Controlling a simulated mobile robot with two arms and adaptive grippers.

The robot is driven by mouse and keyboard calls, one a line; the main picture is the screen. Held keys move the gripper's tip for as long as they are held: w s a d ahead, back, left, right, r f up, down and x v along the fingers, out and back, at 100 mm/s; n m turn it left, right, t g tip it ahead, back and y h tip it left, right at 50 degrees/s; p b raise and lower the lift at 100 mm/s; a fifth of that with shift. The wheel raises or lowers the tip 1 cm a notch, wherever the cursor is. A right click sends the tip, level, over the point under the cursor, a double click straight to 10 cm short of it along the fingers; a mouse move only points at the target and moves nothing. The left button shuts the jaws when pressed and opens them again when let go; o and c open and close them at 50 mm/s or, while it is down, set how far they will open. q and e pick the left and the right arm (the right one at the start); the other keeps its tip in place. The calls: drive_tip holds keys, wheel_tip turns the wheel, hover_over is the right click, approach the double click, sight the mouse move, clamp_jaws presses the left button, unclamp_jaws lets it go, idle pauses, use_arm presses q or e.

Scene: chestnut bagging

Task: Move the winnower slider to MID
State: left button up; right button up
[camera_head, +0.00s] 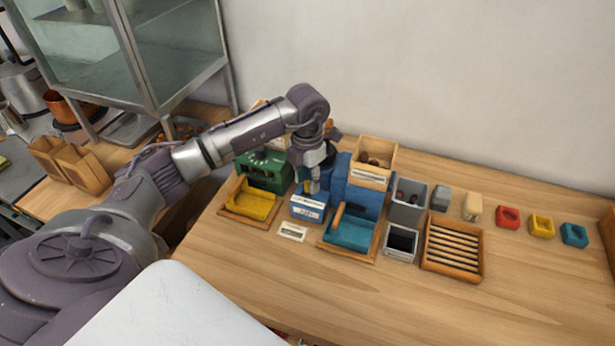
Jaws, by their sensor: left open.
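The winnower appears to be the blue machine (365,200) with a wooden hopper (374,152) on top, on the wooden table. At its front left is a small blue box (309,214) with a white labelled panel; it may carry the slider. The slider and its marks are too small to make out. My left gripper (314,187) points down at the top of this box, its fingertips at or just above it. It is open, and I cannot tell whether it touches anything. My arm and gripper hide part of the machine behind. My right gripper is out of view.
A green machine (262,172) with a yellow tray (250,204) stands left. A teal tray (350,233), grey bins (408,204) and a slatted wooden rack (453,248) stand right. The front table is clear.

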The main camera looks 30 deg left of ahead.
use_arm(q)
drive_tip(key=shift+f, duration=0.2)
clamp_jaws()
idle(0.3)
